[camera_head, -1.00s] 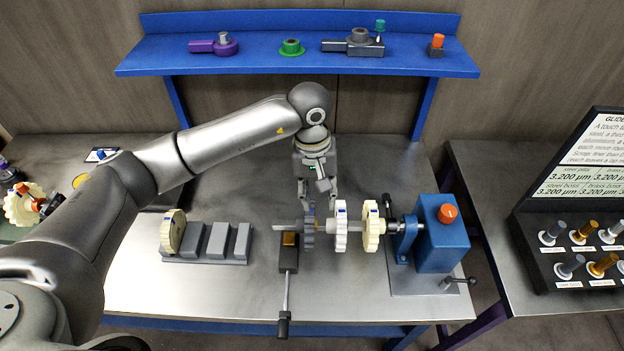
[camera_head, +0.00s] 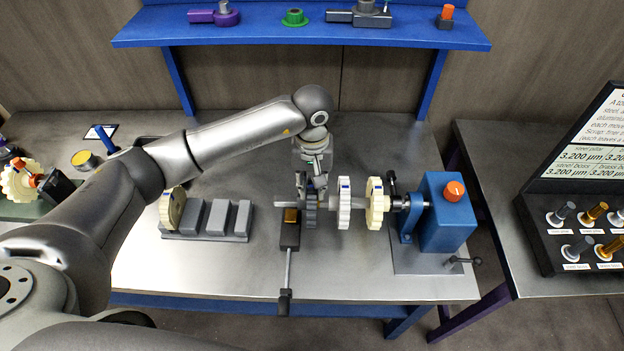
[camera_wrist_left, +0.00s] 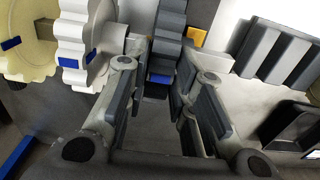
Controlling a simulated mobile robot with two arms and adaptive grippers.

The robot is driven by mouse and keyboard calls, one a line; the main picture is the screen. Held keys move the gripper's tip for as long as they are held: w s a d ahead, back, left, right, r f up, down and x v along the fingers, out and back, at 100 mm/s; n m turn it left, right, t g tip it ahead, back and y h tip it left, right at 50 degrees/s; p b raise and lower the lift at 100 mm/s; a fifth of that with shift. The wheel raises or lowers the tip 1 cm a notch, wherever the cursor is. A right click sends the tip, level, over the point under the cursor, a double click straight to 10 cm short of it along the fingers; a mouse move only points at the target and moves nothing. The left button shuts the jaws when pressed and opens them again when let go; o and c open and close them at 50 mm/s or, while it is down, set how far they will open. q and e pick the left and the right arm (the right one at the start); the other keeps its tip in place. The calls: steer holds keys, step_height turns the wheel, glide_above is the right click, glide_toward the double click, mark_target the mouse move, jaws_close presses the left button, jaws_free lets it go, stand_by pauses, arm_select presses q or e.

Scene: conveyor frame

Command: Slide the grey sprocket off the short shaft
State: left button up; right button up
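The grey sprocket (camera_head: 309,216) is upright on the shaft (camera_head: 281,205), near its free left end. Two more gears share the shaft line to its right: a white one (camera_head: 344,204) and a cream one (camera_head: 375,204). My left gripper (camera_head: 311,188) points down from above with its fingers on either side of the grey sprocket's upper rim. In the left wrist view the grey sprocket (camera_wrist_left: 168,50) lies between the fingertips; a gap shows on at least one side, so the gripper looks open. My right gripper is not in view.
A dark support with a brass top (camera_head: 291,215) and long handle stands beside the sprocket under the shaft. A blue housing (camera_head: 444,222) holds the right end. A grey slotted rack (camera_head: 208,237) with a cream gear (camera_head: 172,210) stands left. Bare table lies between rack and support.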

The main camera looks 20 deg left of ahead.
arm_select(q)
jaws_close()
steer(key=shift+s+a, duration=0.25)
steer(key=shift+a, duration=0.6)
steer(key=shift+s+a+b, duration=0.2)
steer(key=shift+a, duration=0.45)
steer(key=shift+s+a+b, duration=0.15)
steer(key=shift+s+a, duration=0.05)
steer(key=shift+a, duration=0.5)
steer(key=shift+s+a+b, duration=0.2)
steer(key=shift+a, duration=0.45)
steer(key=shift+s+a+b, duration=0.2)
steer(key=shift+a, duration=0.4)
steer(key=shift+s+a+b, duration=0.15)
steer(key=shift+a, duration=0.45)
steer(key=a, duration=0.1)
steer(key=s+a+b, duration=0.1)
steer(key=a, duration=0.1)
steer(key=shift+a, duration=0.1)
steer(key=shift+r, duration=0.1)
step_height(320, 180, up, 7)
steer(key=p, duration=0.3)
